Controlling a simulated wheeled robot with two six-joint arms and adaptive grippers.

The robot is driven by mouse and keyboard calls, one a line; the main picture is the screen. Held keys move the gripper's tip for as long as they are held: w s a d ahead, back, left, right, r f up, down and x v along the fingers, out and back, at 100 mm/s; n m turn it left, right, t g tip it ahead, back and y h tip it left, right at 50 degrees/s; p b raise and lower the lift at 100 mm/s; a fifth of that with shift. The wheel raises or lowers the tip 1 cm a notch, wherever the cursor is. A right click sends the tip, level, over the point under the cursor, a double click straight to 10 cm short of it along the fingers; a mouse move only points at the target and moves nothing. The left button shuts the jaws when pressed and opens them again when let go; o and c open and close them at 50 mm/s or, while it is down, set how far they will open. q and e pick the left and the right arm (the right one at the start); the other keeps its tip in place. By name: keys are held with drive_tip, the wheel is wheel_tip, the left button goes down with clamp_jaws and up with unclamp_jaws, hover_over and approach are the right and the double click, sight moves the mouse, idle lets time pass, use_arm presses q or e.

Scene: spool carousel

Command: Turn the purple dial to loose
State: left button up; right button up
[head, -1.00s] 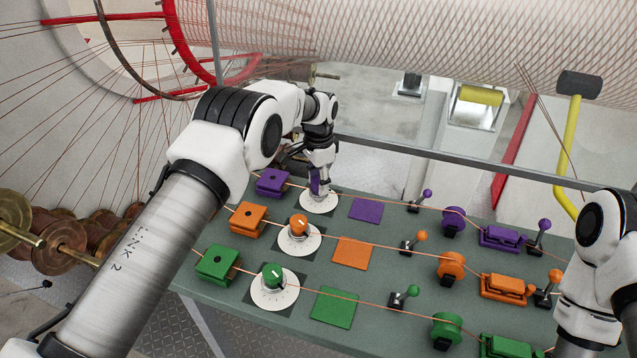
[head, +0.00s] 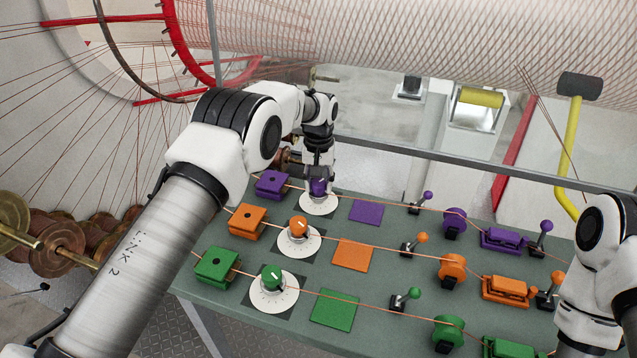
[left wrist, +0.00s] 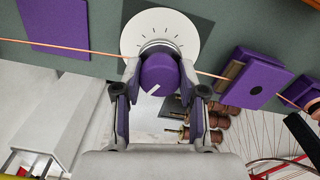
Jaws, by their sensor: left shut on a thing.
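The purple dial (left wrist: 160,74) sits on a white scale disc (left wrist: 148,22) with dark tick marks. My left gripper (left wrist: 160,70) is shut on the dial, one finger on each side. The dial's white pointer line shows on its face, slanting to the lower left in the left wrist view. In the head view the purple dial (head: 318,187) shows below my left gripper (head: 318,184) at the back of the panel, with its disc (head: 318,205) partly covered. I cannot read any label on the scale. My right gripper is out of view; only its arm shows at the right.
An orange dial (head: 298,225) and a green dial (head: 272,276) stand in nearer rows. A purple box (head: 272,184) is close left of the purple dial, and a flat purple square (head: 366,210) lies to its right. A copper wire (left wrist: 60,47) runs close past the dial.

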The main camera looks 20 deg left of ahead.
sight(319, 182)
use_arm(q)
drive_tip(key=n, duration=0.5)
drive_tip(key=shift+s+f, duration=0.15)
drive_tip(key=shift+f, duration=0.1)
idle(0.4)
drive_tip(key=o, duration=1.1)
drive_tip(key=shift+o, duration=0.2)
drive_tip(key=shift+r, duration=0.1)
drive_tip(key=shift+r, duration=0.3)
wheel_tip(319, 182, up, 11)
drive_tip(key=shift+r, duration=0.15)
drive_tip(key=shift+w, duration=0.2)
